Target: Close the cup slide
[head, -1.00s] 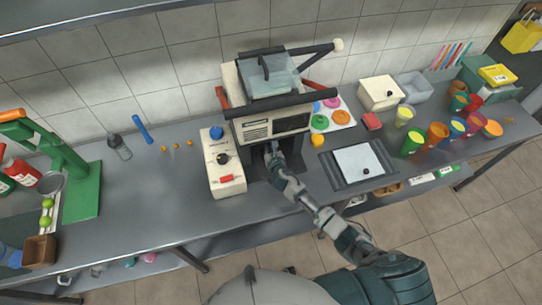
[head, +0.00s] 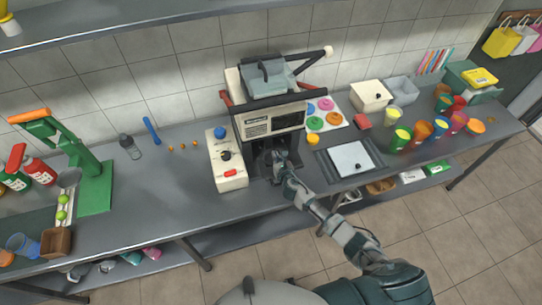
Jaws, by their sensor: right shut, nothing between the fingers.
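The sugarcane press (head: 268,124) stands at the back middle of the counter, a cream machine with dark bars and a lever with a white knob. Its dark lower opening (head: 262,165) is at the front, where the cup slide seems to be; the slide itself is too dark and partly covered to tell its position. My right gripper (head: 274,160) is at this opening, shut and empty, its fingertips small and dark against it. I cannot tell whether it touches the slide. My left gripper is not in view.
A cream control box (head: 226,165) with a blue knob stands close left of the opening. A dark-framed white lid (head: 350,158) lies to the right. Colourful cups (head: 420,130) stand farther right. A green hand press (head: 92,180) stands at the left. The front counter left of the box is clear.

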